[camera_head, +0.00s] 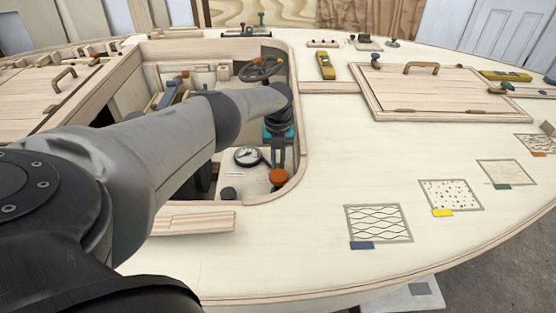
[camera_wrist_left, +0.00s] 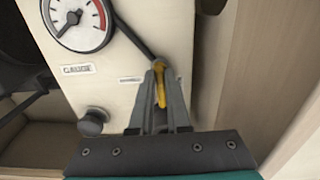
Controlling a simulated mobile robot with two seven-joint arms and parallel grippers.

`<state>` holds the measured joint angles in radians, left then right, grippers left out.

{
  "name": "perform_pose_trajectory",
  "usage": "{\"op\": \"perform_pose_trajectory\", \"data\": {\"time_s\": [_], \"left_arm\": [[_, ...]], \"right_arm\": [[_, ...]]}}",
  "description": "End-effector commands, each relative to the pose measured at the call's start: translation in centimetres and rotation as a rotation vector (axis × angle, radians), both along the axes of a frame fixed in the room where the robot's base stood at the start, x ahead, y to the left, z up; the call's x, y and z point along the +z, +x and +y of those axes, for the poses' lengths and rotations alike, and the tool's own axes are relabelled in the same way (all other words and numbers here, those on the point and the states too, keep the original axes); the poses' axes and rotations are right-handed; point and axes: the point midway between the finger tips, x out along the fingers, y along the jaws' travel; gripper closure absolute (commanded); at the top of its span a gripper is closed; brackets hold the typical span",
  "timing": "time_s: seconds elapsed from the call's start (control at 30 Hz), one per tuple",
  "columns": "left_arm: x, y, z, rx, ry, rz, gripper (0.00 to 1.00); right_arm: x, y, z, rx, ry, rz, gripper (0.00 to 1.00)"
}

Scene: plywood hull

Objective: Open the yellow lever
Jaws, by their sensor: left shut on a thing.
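The yellow lever (camera_wrist_left: 160,84) is on a pale panel and shows between the fingertips of my left gripper in the left wrist view. My left gripper (camera_wrist_left: 158,88) is shut on it; the fingers hide part of the lever. In the head view my left gripper (camera_head: 278,153) points down into the cockpit opening, beside the gauge. The lever cannot be made out clearly there. My right gripper is not in view.
A round gauge (camera_head: 247,157) and a black knob (camera_head: 228,193) sit on the panel left of the gripper. An orange knob (camera_head: 278,177) is just in front of it. A steering wheel (camera_head: 262,68) stands behind. The opening's wooden rim (camera_head: 295,120) is close on the right.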

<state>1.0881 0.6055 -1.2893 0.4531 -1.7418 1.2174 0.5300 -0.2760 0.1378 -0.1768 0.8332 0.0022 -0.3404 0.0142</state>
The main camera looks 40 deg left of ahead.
Motion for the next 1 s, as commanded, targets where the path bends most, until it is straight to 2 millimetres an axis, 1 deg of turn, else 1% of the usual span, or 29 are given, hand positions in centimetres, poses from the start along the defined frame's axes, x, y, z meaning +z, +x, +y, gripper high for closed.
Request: {"op": "perform_pose_trajectory", "data": {"time_s": [0.4,0.43,0.7,1.0], "left_arm": [[0.1,0.1,0.06,0.01,0.001,-0.004,1.0],[0.11,0.11,0.07,0.01,0.001,-0.004,0.84],[0.06,0.05,0.05,0.008,0.001,-0.002,0.55],[0.16,0.0,0.06,0.007,0.001,-0.001,0.55]], "right_arm": [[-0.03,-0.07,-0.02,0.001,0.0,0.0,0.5],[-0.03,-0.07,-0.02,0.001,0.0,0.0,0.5],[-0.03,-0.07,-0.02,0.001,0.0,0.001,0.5],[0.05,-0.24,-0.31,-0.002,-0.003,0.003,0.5]]}}
